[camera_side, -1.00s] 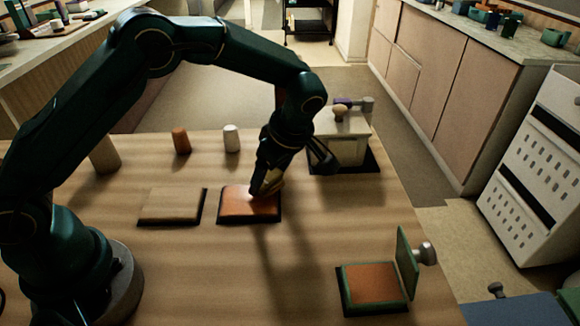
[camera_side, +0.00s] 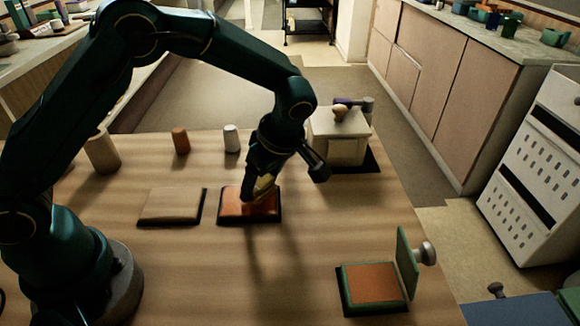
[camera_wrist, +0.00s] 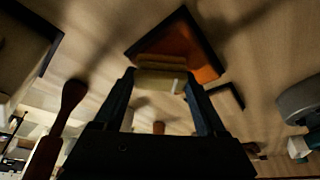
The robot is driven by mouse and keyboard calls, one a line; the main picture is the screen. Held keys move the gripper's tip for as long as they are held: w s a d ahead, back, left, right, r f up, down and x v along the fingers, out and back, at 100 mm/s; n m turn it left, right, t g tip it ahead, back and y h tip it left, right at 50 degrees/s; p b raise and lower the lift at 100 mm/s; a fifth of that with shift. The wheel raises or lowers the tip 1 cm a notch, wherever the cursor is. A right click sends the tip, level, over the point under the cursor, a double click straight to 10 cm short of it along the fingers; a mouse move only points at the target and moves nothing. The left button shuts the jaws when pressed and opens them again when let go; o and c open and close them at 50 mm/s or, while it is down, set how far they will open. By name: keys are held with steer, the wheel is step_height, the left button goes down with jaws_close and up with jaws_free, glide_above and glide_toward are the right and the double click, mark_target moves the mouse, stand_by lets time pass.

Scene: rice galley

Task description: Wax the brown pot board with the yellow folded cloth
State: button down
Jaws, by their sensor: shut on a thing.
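The brown pot board (camera_side: 236,212) lies flat on the table, glossy orange-brown with a dark edge. My gripper (camera_side: 258,191) is over its upper right part, shut on the yellow folded cloth (camera_side: 265,186). In the wrist view the cloth (camera_wrist: 161,75) sits between my two fingers, in front of the board (camera_wrist: 185,42). The cloth is at the board's surface or just above it; I cannot tell whether it touches. My fingers partly hide the cloth in the side view.
A paler tan board (camera_side: 170,206) lies just left. An orange cup (camera_side: 181,140) and a white cup (camera_side: 231,138) stand behind. A white box (camera_side: 340,150) stands at the back right, and an open green-framed case (camera_side: 374,283) at the front right. The front middle table is clear.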

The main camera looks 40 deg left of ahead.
steer(key=shift+w, duration=0.1)
steer(key=shift+w+f, duration=0.15)
steer(key=shift+w, duration=0.95)
steer(key=shift+s, duration=1.35)
steer(key=shift+r, duration=0.25)
steer(key=shift+w+r, duration=0.1)
steer(key=shift+r, duration=0.6)
steer(key=shift+r, duration=2.55)
